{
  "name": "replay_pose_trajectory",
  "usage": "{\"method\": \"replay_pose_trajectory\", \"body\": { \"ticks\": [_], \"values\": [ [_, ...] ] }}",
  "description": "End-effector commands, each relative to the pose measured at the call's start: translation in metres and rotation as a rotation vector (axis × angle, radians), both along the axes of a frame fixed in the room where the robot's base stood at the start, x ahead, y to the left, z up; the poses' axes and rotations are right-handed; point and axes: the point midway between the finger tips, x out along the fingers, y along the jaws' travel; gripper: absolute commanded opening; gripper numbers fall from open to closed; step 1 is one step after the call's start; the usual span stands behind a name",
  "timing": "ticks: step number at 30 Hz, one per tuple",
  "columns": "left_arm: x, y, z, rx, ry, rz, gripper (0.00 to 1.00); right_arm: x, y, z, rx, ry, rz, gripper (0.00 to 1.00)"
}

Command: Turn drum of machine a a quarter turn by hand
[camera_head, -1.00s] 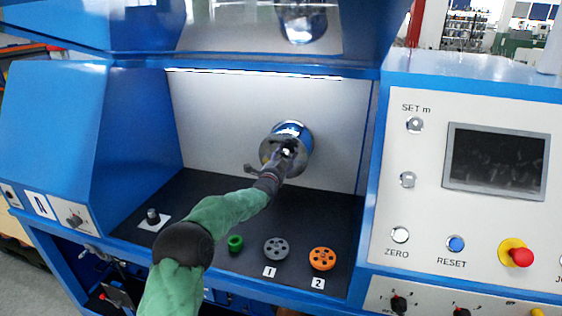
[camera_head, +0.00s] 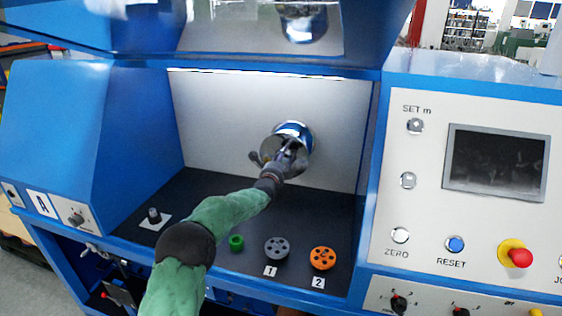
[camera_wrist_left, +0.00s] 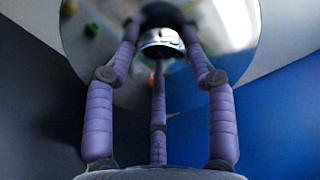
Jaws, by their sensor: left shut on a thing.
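The drum (camera_head: 294,131) of machine A is a shiny metal cylinder with a blue band, set in the pale back wall of the blue machine. My left gripper (camera_head: 287,156) is at its front face and hides part of it. In the left wrist view the drum's round mirror-like face (camera_wrist_left: 222,28) fills the top. There the purple-grey fingers of the left gripper (camera_wrist_left: 160,50) are shut on a short shiny metal hub (camera_wrist_left: 160,42) at the middle of that face. My right gripper is not in view.
A green ring (camera_head: 236,243), a grey pulley (camera_head: 276,248) and an orange pulley (camera_head: 322,258) lie on the dark shelf below my left arm. A small black knob-like part (camera_head: 153,215) stands at left. A control panel (camera_head: 440,215) with screen and red button is at right.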

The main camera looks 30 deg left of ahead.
Motion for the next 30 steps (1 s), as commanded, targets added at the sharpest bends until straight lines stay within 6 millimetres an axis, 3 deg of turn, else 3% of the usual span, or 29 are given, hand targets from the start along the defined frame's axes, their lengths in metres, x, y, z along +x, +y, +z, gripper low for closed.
{"method": "replay_pose_trajectory", "body": {
  "ticks": [1,12,13,15,30],
  "values": [
    [0.0017,-0.0033,0.0108,0.011,-0.017,-0.004,0.00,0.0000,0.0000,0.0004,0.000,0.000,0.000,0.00],
    [0.0018,-0.0038,0.0092,0.014,-0.015,-0.005,0.00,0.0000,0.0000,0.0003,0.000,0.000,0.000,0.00],
    [0.0018,-0.0037,0.0091,0.014,-0.015,-0.005,0.58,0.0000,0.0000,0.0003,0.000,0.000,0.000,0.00],
    [0.0018,-0.0038,0.0087,0.014,-0.013,-0.005,0.78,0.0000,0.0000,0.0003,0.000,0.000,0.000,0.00],
    [-0.0010,-0.0023,0.0012,0.007,-0.001,-0.003,0.78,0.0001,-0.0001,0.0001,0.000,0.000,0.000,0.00]
  ]
}}
